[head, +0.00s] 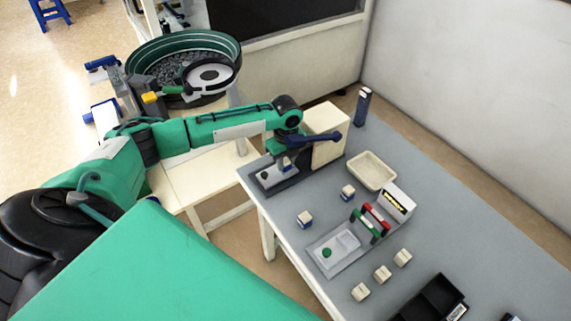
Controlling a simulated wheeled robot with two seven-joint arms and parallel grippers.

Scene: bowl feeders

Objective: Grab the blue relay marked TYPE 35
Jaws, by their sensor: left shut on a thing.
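My left gripper (286,160) reaches over the left end of the grey table and points down above a dark base with a light plate. It is shut on a small relay (287,168), white and blue, which the fingers partly hide. Two more small cubes with white tops and blue sides stand on the table: one relay (305,217) near the front left edge and another relay (347,193) beside the cream tray. No TYPE marking is legible at this size. My right gripper is not in view.
A cream block (327,135) stands behind the gripper. A cream tray (371,171), a test fixture (336,250) with green and red parts, several cream cubes (382,273) and a black bin (436,299) occupy the table (480,220). A bowl feeder (150,52) stands at back left.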

